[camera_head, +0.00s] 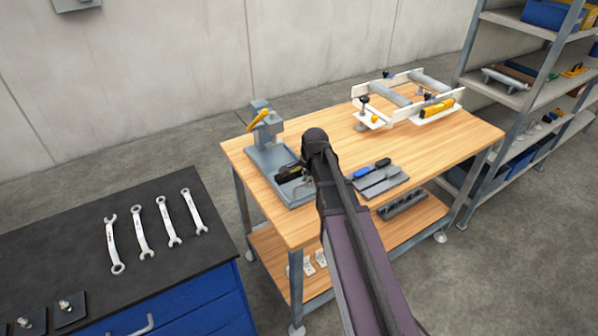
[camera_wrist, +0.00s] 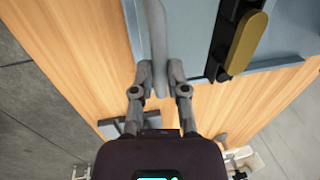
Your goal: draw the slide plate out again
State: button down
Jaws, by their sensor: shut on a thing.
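A grey-blue fixture (camera_head: 262,160) with an upright block and an orange lever stands at the left end of the wooden table. Its base (camera_wrist: 194,22) fills the top of the wrist view. My gripper (camera_head: 292,172) is low over the front of this fixture, partly hidden by my arm. In the wrist view, the fingers of my gripper (camera_wrist: 160,72) are closed on a narrow grey bar (camera_wrist: 157,35), which I take as part of the slide plate. The bar runs up out of the picture. How far the plate sits in the fixture is hidden.
Beside the fixture lies a grey tray (camera_head: 388,183) with blue- and black-handled tools. A white frame with rollers (camera_head: 405,98) stands at the back right. A black-topped bench (camera_head: 70,225) with several wrenches is at the left. A shelf rack (camera_head: 520,100) stands right.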

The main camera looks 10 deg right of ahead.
jog(key=shift+s, duration=0.25)
jog(key=c, duration=0.7)
grip_release()
jog(key=shift+o, duration=0.2)
jog(key=shift+w, duration=0.15)
